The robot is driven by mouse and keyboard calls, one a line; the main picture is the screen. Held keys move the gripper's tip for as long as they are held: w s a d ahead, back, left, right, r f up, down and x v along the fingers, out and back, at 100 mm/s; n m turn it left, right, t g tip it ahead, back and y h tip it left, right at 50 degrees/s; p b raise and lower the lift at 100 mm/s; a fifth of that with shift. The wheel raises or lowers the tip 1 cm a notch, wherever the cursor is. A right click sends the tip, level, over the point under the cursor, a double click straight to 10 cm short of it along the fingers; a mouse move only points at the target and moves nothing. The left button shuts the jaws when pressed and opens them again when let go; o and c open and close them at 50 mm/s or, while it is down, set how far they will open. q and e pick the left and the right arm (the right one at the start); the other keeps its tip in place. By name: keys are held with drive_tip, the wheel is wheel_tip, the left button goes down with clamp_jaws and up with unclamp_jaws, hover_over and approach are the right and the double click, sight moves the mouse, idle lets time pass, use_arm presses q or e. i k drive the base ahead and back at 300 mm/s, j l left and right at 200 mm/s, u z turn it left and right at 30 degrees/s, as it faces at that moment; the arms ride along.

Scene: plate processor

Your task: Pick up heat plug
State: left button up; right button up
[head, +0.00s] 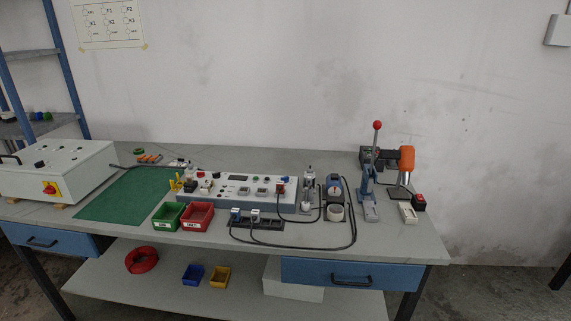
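Two small plugs stand side by side in a black holder strip at the front middle of the workbench: a blue plug (235,214) and a whitish plug (255,215). Black cables run from them in a loop to the right. Another plug-like red and blue piece (281,187) sits at the right end of the grey control panel (232,197), with a cable hanging from it. I cannot read any label that tells which one is the heat plug. Neither of my grippers is in view.
A green bin (168,217) and a red bin (198,217) stand left of the plugs. A lever press (369,190) with a red knob and an orange heat tool (406,160) stand at the right. A green mat (115,198) lies at the left. The front bench edge is mostly clear.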

sight(280, 184)
drive_tip(key=z, duration=0.4)
drive_tip(key=j+z, duration=0.15)
drive_tip(key=z, duration=0.25)
drive_tip(key=j+z, duration=0.2)
drive_tip(key=z, duration=0.2)
drive_tip(key=j+z, duration=0.2)
drive_tip(key=z, duration=0.2)
drive_tip(key=j+z, duration=0.3)
drive_tip(key=j, duration=0.15)
drive_tip(key=k+j+z, duration=0.25)
drive_tip(key=j, duration=0.2)
drive_tip(key=k+j, duration=0.1)
drive_tip(key=j, duration=0.35)
drive_tip(key=k+j+z, duration=0.1)
drive_tip(key=j, duration=0.3)
drive_tip(key=k+j+z, duration=0.1)
drive_tip(key=j, duration=0.3)
drive_tip(key=k+j, duration=0.2)
drive_tip(key=j, duration=0.25)
